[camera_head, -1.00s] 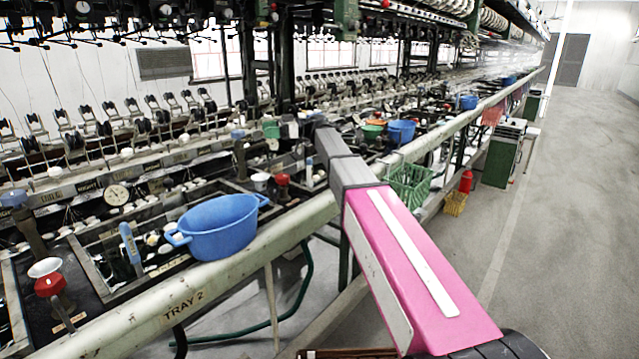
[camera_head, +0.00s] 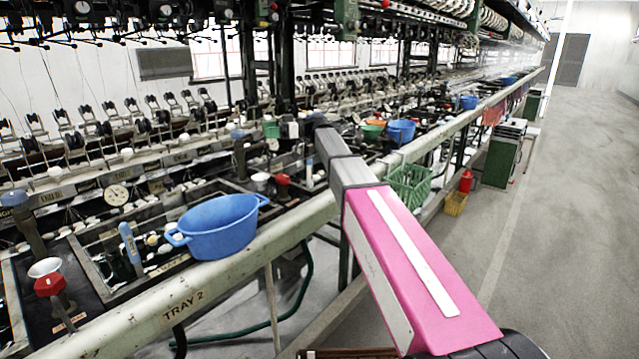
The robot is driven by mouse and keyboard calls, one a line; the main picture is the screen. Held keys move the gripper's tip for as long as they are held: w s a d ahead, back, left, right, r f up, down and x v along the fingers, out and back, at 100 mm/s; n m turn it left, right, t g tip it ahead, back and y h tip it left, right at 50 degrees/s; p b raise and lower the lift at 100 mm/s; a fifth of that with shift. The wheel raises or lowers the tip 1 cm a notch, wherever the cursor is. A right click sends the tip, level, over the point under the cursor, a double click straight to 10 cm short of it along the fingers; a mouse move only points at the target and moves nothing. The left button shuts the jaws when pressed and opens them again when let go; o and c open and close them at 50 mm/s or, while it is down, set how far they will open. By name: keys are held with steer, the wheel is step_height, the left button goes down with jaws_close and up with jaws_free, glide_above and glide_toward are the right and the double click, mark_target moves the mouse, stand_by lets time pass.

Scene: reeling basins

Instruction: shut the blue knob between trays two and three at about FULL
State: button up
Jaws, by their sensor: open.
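A blue knob (camera_head: 238,134) tops a dark post (camera_head: 240,158) behind the blue basin, past the tray with the TRAY 2 label (camera_head: 184,306). Another blue knob (camera_head: 14,198) tops a post at the left edge. I take the one past tray two as the task's knob; its FULL mark is not readable. My pink and grey arm reaches from the lower right towards the bench. My gripper (camera_head: 297,128) is small at its far end, right of that knob and apart from it in the picture. It is open; its fingertips are hard to make out.
A blue basin (camera_head: 219,228) sits at the rail (camera_head: 130,318) by tray two. Red knobs (camera_head: 49,285) with white cups and a dial (camera_head: 117,195) stand nearby. Green and yellow baskets and a red extinguisher (camera_head: 466,181) lie beyond my arm. The aisle at right is clear.

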mark_target(237, 131)
steer(key=shift+m, duration=0.3)
steer(key=s+a+m, duration=0.1)
steer(key=a+m, duration=0.2)
steer(key=m, duration=0.8)
steer(key=a+m, duration=0.4)
steer(key=m, duration=0.8)
steer(key=s+a+m, duration=0.1)
steer(key=a+m, duration=0.2)
steer(key=m, duration=0.9)
steer(key=shift+s+a, duration=0.25)
steer(key=shift+s, duration=0.1)
steer(key=c, duration=0.9)
